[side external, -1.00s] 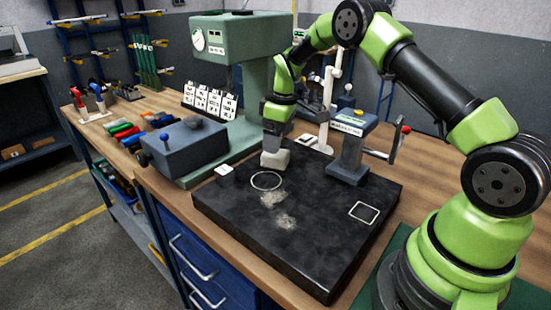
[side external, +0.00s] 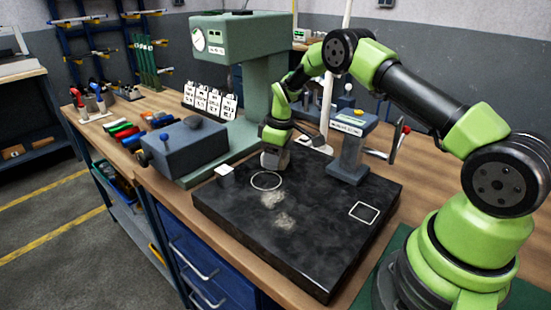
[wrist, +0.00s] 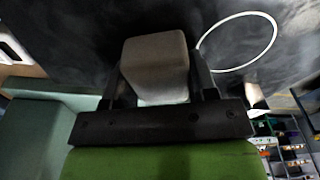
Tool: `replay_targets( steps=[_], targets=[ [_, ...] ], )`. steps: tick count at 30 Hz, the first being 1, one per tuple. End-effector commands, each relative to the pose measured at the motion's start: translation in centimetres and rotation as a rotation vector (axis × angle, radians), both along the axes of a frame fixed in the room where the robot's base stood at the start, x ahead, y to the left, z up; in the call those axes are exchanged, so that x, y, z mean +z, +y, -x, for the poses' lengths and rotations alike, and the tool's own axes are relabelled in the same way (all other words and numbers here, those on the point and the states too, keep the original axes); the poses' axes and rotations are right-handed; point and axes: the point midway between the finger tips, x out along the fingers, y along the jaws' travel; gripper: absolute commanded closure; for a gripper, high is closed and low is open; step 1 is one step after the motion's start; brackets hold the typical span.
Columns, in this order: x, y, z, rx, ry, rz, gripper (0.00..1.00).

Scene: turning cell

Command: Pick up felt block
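The grey block between my fingers, which I take to be the felt block (wrist: 155,65), shows in the wrist view on the dark plate. In the side view its lower part (side external: 272,161) shows under my gripper (side external: 276,153), near the plate's back edge. My gripper (wrist: 160,82) points down with one finger on each side of the block. The block nearly fills the gap. I cannot tell whether both fingers press on it.
A white ring (side external: 267,181) is marked on the dark plate (side external: 300,240) beside the block. A small white block (side external: 225,173) sits at the plate's left edge. A blue-grey cranked device (side external: 350,150) stands at the right. A green machine (side external: 245,45) rises behind.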

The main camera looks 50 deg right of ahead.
Motion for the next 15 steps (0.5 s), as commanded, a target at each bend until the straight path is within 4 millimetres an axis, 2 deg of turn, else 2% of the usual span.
replay_targets(
  steps=[2,8,11,15],
  targets=[
    [0.0,0.0,0.0,0.000,0.000,0.000,0.74],
    [0.2,0.0,0.0,0.000,-0.001,0.001,0.74],
    [1.2,0.0,-0.1,0.000,-0.001,0.001,0.74],
    [4.0,0.0,-0.1,0.000,-0.005,0.001,0.74]
  ],
)
